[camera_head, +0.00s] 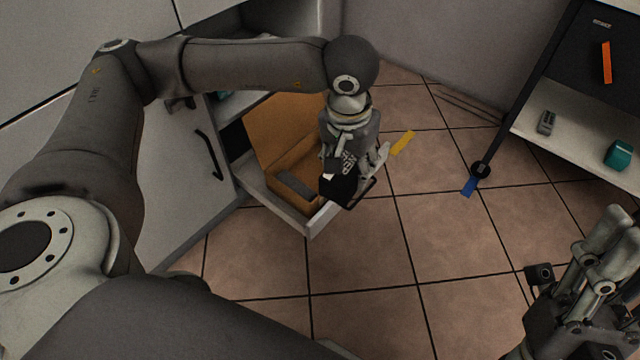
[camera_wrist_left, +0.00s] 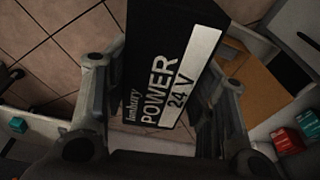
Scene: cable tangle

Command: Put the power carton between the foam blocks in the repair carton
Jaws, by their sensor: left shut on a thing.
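The black power carton (camera_head: 338,188) is held in my left gripper (camera_head: 355,170), at the right side of the open drawer. In the left wrist view the carton (camera_wrist_left: 168,70) reads "POWER 24 V" and sits between both fingers. The brown repair carton (camera_head: 268,128) stands open in the drawer with its flap raised at the back. A dark grey foam block (camera_head: 295,184) shows inside it; my gripper and the power carton hide its right part, and I see no second block. My right gripper (camera_head: 598,268) is at the lower right, apart from everything; its finger opening is unclear.
The drawer (camera_head: 318,222) sticks out from a grey cabinet with a black-handled door (camera_head: 190,150). A shelf unit at right holds a teal object (camera_head: 619,154) and a grey handheld device (camera_head: 547,122).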

